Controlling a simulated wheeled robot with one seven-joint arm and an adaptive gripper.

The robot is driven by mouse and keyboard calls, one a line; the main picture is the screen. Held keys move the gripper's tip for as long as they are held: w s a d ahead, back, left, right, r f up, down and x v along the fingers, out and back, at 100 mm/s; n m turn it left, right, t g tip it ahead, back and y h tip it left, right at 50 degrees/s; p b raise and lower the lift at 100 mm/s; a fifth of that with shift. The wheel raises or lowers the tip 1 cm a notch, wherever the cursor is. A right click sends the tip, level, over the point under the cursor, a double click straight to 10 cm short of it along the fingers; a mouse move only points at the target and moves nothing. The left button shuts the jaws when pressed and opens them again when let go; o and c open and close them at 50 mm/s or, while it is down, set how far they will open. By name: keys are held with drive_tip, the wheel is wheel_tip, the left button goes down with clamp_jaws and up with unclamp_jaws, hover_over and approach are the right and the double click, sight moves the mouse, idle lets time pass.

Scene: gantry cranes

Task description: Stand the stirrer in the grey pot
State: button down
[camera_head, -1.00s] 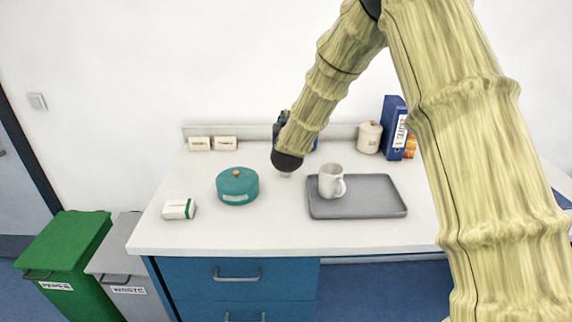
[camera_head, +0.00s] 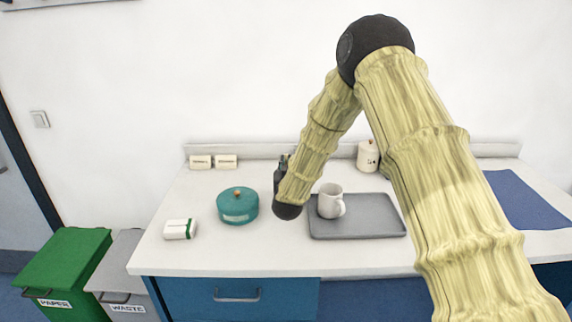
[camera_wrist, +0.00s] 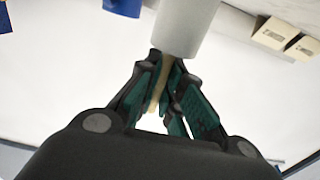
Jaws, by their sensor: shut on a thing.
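In the wrist view, my gripper (camera_wrist: 162,92) is shut on a thin pale tan stick, the stirrer (camera_wrist: 156,90). A smooth light grey cylinder (camera_wrist: 187,25), perhaps the grey pot, shows just beyond the fingertips. The stick's far end meets its lower edge in the picture; I cannot tell whether it is inside, behind or in front. In the head view, my gripper (camera_head: 284,162) is a dark shape over the back of the counter, left of the mug, mostly hidden by my arm. Stirrer and grey pot cannot be made out there.
A white mug (camera_head: 329,201) stands on a grey tray (camera_head: 370,228), close right of my wrist. A teal lidded pot (camera_head: 238,207) is left. A white-green box (camera_head: 180,229) lies front left.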

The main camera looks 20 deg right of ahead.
drive_tip(key=c, duration=2)
unclamp_jaws()
drive_tip(key=shift+f, duration=0.15)
drive_tip(key=o, duration=0.4)
drive_tip(key=shift+o, duration=0.2)
drive_tip(key=b+v, duration=0.3)
drive_tip(key=v, duration=0.9)
drive_tip(key=shift+r, duration=0.3)
drive_tip(key=shift+s+f, duration=0.1)
